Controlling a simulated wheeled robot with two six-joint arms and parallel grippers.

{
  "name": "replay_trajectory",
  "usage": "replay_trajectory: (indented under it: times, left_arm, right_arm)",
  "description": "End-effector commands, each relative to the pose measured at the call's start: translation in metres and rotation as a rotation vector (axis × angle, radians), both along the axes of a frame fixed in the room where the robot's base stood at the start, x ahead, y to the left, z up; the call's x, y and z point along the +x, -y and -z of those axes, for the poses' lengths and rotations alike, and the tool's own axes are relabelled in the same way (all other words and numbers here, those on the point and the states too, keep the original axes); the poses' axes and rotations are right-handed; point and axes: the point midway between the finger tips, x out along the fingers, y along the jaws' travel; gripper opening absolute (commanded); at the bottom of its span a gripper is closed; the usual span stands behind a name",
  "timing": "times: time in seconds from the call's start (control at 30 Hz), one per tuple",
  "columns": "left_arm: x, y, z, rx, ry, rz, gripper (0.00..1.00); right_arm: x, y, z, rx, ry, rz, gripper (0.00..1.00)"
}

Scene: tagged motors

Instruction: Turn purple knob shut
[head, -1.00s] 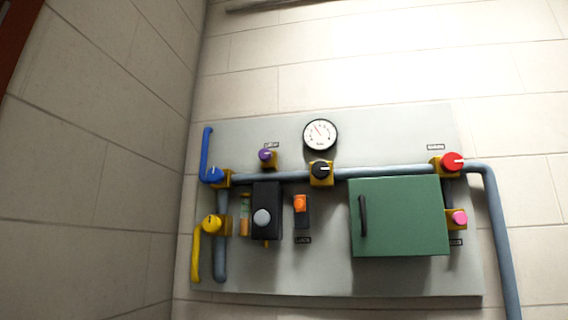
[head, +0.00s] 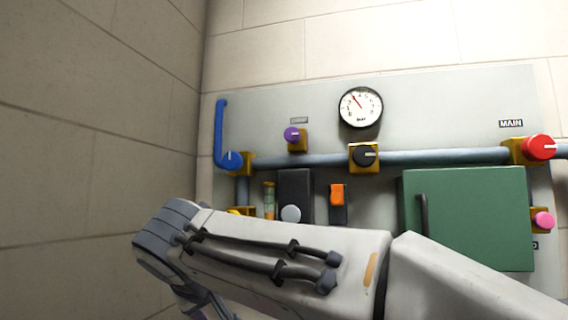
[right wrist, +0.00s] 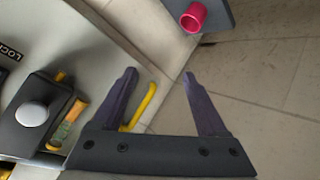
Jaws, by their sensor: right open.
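The purple knob (head: 292,134) sits on a small yellow valve body at the upper left of the wall panel in the head view. A light mark on it appears to point to the right. My right arm crosses the lower part of that view, below the knob and apart from it in the picture. My right gripper (right wrist: 160,78) shows in the right wrist view, open with nothing between its fingers. The purple knob is not in the right wrist view. My left gripper is in neither view.
A green cabinet (head: 470,215) stands out at right.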

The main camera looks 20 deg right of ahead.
Motion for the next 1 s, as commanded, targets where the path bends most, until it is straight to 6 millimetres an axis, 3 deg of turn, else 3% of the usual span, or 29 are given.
replay_trajectory:
  times: [0.03, 0.1, 0.2, 0.33, 0.43, 0.57, 1.0]
  left_arm:
    - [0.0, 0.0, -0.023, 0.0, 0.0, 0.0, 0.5]
    - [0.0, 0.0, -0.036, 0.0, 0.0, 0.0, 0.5]
    - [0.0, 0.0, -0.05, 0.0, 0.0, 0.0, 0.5]
    - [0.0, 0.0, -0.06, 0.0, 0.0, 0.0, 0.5]
    - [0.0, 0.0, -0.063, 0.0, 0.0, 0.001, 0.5]
    - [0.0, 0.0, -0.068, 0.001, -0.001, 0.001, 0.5]
    - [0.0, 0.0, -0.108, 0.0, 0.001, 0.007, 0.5]
  right_arm:
    - [0.014, 0.01, -0.068, 0.009, 0.12, 0.066, 0.76]
    - [0.023, 0.029, -0.138, 0.025, 0.279, 0.163, 0.76]
    - [0.022, 0.055, -0.217, 0.053, 0.472, 0.286, 0.76]
    - [0.01, 0.08, -0.282, 0.085, 0.645, 0.395, 0.76]
    - [0.003, 0.091, -0.305, 0.099, 0.712, 0.44, 0.76]
    - [0.007, 0.101, -0.313, 0.101, 0.736, 0.458, 0.76]
    - [0.068, 0.147, -0.314, 0.1, 0.731, 0.457, 0.76]
